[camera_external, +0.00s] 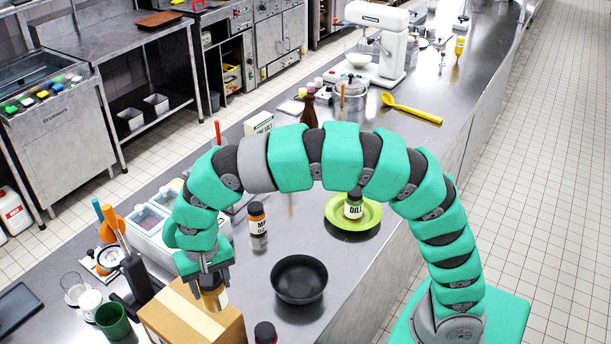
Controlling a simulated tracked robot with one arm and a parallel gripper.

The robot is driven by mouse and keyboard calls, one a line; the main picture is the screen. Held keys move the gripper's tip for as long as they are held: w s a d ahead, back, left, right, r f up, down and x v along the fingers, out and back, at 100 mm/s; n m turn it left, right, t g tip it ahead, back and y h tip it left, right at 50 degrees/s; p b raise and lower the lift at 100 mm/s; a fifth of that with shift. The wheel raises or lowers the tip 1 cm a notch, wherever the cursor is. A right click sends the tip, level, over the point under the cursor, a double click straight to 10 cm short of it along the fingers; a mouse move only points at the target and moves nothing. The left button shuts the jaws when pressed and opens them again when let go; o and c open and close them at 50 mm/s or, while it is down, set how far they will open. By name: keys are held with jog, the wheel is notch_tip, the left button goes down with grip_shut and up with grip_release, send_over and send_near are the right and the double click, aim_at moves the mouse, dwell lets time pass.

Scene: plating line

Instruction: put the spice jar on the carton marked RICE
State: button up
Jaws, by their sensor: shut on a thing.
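My gripper (207,268) points down and is shut on a spice jar (213,298) with amber contents and a pale label. Its fingers and the arm hide the jar's upper part. The jar is over the top of a brown cardboard carton (168,322) with a pale tape strip. I cannot tell whether the jar touches the carton. The carton's lower part is cut off by the picture's bottom edge, and no RICE marking is readable on it.
A black bowl (299,280) stands right of the carton. A dark-lidded jar (265,332) is at the bottom edge. Another labelled jar (257,226) stands behind. A jar marked DILL (353,206) is on a green plate (366,222). A green cup (112,320) stands left.

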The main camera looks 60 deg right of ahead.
jog(key=w+a+f, duration=0.1)
jog(key=w, duration=0.1)
jog(key=w+a+f+p, duration=0.1)
jog(key=w, duration=0.1)
jog(key=w+a+f+p, duration=0.1)
jog(key=w, duration=0.1)
jog(key=shift+a, duration=0.35)
jog(key=shift+w+f, duration=0.1)
jog(key=shift+f, duration=0.45)
jog(key=shift+f, duration=0.1)
jog(key=o, duration=1.1)
notch_tip(320, 180, up, 12)
jog(key=shift+r+b, duration=0.1)
jog(key=shift+b, duration=0.65)
